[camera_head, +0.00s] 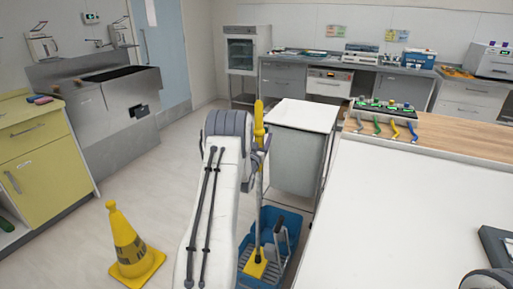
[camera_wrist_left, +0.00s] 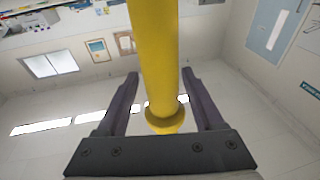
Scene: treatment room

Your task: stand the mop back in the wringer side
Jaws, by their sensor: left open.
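The mop has a yellow grip at the top (camera_head: 259,118), a thin pale pole and a yellow foot (camera_head: 255,264). It stands nearly upright, its foot inside the blue bucket (camera_head: 243,262). A grey wringer part with a handle (camera_head: 280,226) shows in the bucket beside the pole; I cannot tell whether the foot is in the wringer side. My left gripper (camera_head: 262,143) is at the upper pole, partly hidden by my arm. In the left wrist view, the yellow mop handle (camera_wrist_left: 152,45) runs between its two spread fingers, with gaps visible.
A yellow caution cone (camera_head: 128,243) stands on the floor left of my arm. A grey bin with a white lid (camera_head: 300,115) is just behind the bucket. A white table (camera_head: 410,220) fills the right. Floor between cone and sink is clear.

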